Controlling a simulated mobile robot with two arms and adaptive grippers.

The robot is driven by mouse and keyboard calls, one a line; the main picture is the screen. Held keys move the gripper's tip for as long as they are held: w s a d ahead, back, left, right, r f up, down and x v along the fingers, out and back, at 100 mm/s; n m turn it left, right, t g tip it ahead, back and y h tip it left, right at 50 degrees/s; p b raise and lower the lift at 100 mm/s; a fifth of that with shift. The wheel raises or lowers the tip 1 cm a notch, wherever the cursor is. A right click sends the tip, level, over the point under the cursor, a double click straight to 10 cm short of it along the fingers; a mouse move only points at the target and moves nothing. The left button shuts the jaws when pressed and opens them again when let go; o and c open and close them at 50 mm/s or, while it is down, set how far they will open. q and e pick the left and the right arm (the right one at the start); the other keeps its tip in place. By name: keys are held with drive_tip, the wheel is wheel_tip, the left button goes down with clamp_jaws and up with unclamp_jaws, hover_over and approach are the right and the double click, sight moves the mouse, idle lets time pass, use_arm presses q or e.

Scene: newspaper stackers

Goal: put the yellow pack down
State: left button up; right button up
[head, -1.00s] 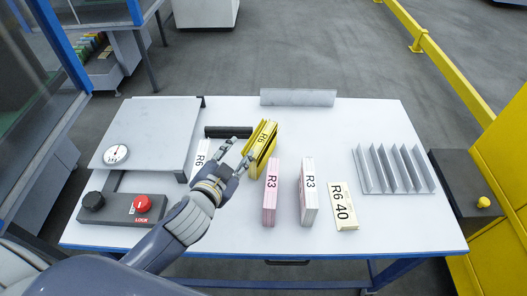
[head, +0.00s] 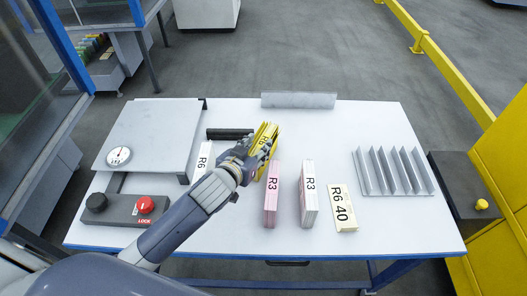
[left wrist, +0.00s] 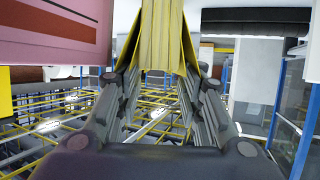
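The yellow pack (head: 270,131), marked R6, stands on the white table (head: 400,230), left of the pink R3 pack. My left gripper (head: 256,150) reaches it from the front left and hides part of its left side. In the left wrist view the yellow pack (left wrist: 162,35) fills the space between the two fingers (left wrist: 160,85), which appear to touch it on both sides. Its underside is hard to see, so I cannot tell whether it rests fully on the table. My right gripper is out of view.
The pink R3 pack (head: 271,200), white R3 pack (head: 309,195) and cream R6 40 pack (head: 344,208) are to the right. A white R6 pack (head: 203,160) is left. A slotted grey rack (head: 395,172), scale (head: 150,135) and red LOCK button (head: 145,204) flank them.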

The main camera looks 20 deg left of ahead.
sight(262, 144)
use_arm(q)
drive_tip(key=shift+p+x, duration=0.3)
drive_tip(key=shift+x, duration=2.05)
drive_tip(key=shift+d+f, duration=0.2)
drive_tip(key=shift+r, duration=0.1)
clamp_jaws()
